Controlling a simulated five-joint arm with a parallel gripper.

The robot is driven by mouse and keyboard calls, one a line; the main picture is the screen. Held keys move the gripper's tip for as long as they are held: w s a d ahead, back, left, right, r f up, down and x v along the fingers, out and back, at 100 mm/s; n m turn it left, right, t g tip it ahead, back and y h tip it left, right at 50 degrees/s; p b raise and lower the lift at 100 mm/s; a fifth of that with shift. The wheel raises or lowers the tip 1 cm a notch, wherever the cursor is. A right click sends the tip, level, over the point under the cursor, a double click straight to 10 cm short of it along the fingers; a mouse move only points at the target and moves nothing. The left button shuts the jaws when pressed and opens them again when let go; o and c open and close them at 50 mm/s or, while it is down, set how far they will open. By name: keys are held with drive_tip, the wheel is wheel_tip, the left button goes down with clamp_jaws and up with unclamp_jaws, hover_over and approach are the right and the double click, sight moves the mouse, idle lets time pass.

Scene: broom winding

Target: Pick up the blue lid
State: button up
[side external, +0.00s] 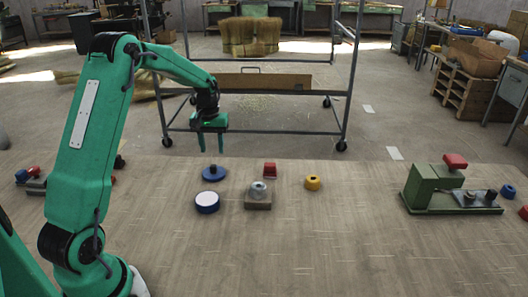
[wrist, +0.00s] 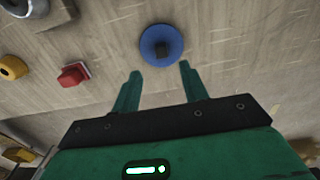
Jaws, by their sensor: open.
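The blue lid (side external: 214,174) is a flat round disc with a dark knob on top. It lies on the wooden table, and in the wrist view (wrist: 161,45) it sits just beyond the fingertips, roughly centred between them. My gripper (side external: 211,152) is above the lid, fingers pointing down, apart from it. In the wrist view my gripper (wrist: 160,70) is open with nothing between its two green fingers.
Near the lid are a blue-rimmed white round container (side external: 207,203), a grey metal piece (side external: 258,196), a red block (side external: 270,169) and a yellow ring (side external: 313,183). A green machine (side external: 436,190) stands at the right. The table front is clear.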

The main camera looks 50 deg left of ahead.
sight(213, 166)
drive_tip(key=shift+f, duration=1.3)
drive_tip(key=shift+s+f, duration=0.15)
drive_tip(key=shift+f, duration=2.4)
drive_tip(key=shift+c, duration=0.2)
clamp_jaws()
